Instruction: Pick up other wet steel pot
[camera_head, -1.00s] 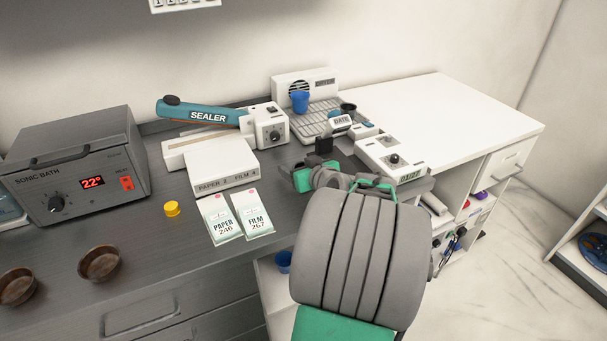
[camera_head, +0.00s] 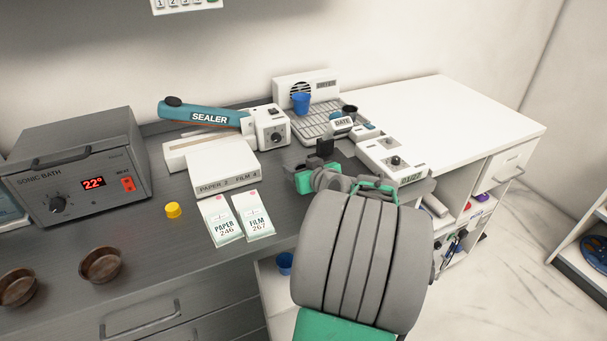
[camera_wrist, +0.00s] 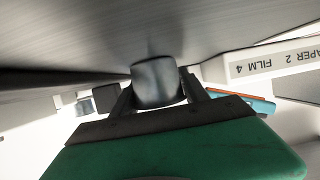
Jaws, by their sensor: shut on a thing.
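A small grey steel pot (camera_wrist: 155,82) sits between the fingers of my gripper (camera_wrist: 157,98) in the wrist view. The fingers are shut on it, one at each side. The pot cannot be made out there, as my arm and gripper cover that spot. I cannot tell whether the pot is wet, or whether it touches the counter.
A white paper-and-film box (camera_head: 225,176), two packets (camera_head: 253,216) and a sealer (camera_head: 208,117) stand left of my gripper. A dryer (camera_head: 322,118) with a blue cup (camera_head: 301,103) is behind. A white device (camera_head: 390,158) is close at right. Brown bowls (camera_head: 101,265) are at left.

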